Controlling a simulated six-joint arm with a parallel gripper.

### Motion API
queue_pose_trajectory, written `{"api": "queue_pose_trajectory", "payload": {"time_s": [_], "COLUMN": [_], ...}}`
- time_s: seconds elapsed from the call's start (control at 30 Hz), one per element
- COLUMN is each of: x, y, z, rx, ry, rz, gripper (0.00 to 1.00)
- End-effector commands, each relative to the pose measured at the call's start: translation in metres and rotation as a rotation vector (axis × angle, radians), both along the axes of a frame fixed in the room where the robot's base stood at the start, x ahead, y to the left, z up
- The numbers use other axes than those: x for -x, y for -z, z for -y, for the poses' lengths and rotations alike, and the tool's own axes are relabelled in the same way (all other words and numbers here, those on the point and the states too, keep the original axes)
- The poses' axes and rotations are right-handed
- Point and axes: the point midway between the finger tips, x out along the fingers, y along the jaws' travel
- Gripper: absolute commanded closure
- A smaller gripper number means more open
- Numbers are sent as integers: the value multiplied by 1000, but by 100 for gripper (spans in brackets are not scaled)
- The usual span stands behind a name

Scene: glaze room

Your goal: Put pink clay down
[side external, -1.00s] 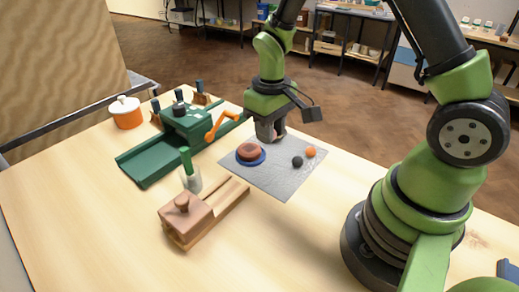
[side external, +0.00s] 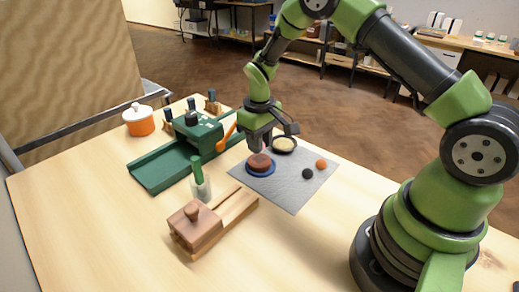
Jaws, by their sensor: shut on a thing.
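My gripper (side external: 260,150) points down at the back of a grey mat (side external: 298,190), right over a blue dish (side external: 261,173). It is shut on the pink clay, which the fingers largely hide. A round reddish-brown piece (side external: 259,164) sits in the blue dish just below the fingertips. I cannot tell whether the held clay touches it. A dark-rimmed dish with a pale inside (side external: 285,144) lies behind and right of the gripper. A black ball (side external: 307,174) and an orange ball (side external: 321,164) rest on the mat to the right.
A green machine (side external: 180,157) with an orange handle (side external: 226,139) stands left of the mat. A glass with a green-handled tool (side external: 200,184) and a wooden block device (side external: 205,225) are in front. An orange pot (side external: 139,121) stands far left. The front table is clear.

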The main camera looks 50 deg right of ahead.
Motion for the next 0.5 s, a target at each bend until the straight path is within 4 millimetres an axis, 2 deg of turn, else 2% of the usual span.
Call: {"api": "queue_pose_trajectory", "payload": {"time_s": [0.03,0.17,0.5], "x": [0,0,0], "y": [10,23,26], "z": [0,0,0], "rx": [0,0,0], "ry": [0,0,0], "rz": [-4,-2,0], "gripper": [98,98,98]}}
